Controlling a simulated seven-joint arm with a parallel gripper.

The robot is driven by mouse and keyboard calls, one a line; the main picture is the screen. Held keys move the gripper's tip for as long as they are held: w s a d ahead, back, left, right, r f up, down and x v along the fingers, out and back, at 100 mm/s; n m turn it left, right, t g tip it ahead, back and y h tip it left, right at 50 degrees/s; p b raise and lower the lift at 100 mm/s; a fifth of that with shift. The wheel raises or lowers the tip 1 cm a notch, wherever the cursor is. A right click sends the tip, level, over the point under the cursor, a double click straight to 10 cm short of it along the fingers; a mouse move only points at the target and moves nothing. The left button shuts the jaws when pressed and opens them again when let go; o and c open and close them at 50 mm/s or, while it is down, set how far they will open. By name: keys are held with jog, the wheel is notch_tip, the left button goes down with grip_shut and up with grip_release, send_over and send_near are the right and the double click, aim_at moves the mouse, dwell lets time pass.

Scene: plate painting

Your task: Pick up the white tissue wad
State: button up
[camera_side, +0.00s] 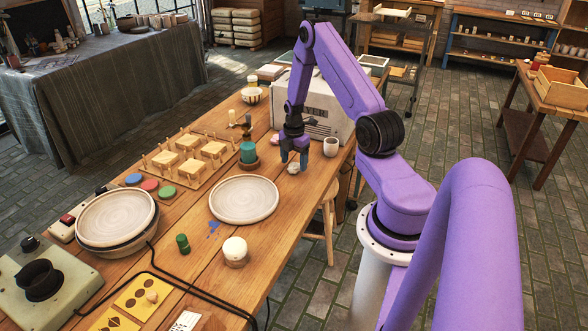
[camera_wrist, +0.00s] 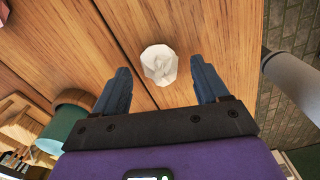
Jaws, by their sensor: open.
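The white tissue wad (camera_wrist: 159,64) lies on the wooden table, small and crumpled. In the wrist view it sits between the lines of my two fingers and a little beyond their tips. In the side view the wad (camera_side: 293,169) shows just below my gripper (camera_side: 294,165), near the table's right edge. My gripper (camera_wrist: 161,82) is open, with its blue fingers on either side and nothing between them. It points down at the table. Whether a finger touches the table is hard to tell.
A pale plate (camera_side: 244,199) lies in front, to the left.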

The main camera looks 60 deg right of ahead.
jog(key=shift+f, duration=0.6)
grip_shut()
jog(key=shift+s, duration=0.1)
